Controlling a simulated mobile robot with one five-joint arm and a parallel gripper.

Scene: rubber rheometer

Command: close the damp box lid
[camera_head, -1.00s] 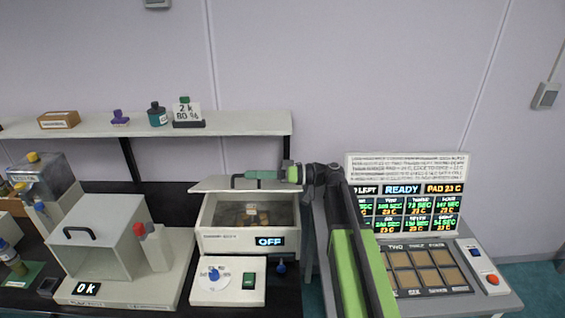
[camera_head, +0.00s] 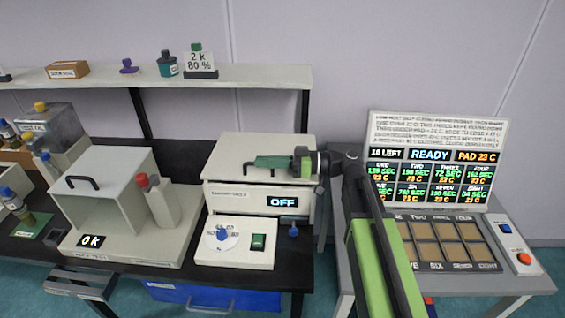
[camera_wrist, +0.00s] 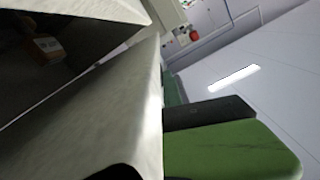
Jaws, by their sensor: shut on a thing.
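The damp box (camera_head: 230,198) is the pale box with the "OFF" display. Its pale lid (camera_head: 240,146) lies over the top and hides the inside. It looks level on the box, but I cannot tell whether a small gap is left at the front edge. My gripper (camera_head: 264,162), with green fingers, is shut on the lid's dark handle (camera_head: 272,171), reaching in from the right. In the wrist view the pale lid (camera_wrist: 110,110) fills the left, with a dark piece of the handle (camera_wrist: 118,173) at the bottom edge and a green finger (camera_wrist: 235,150) at right.
A control unit with a dial (camera_head: 222,236) stands in front of the box. A white hooded box (camera_head: 105,190) is to the left, a shelf (camera_head: 235,80) above. A grey table with a numbered pad tray (camera_head: 440,242) and screens is to the right.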

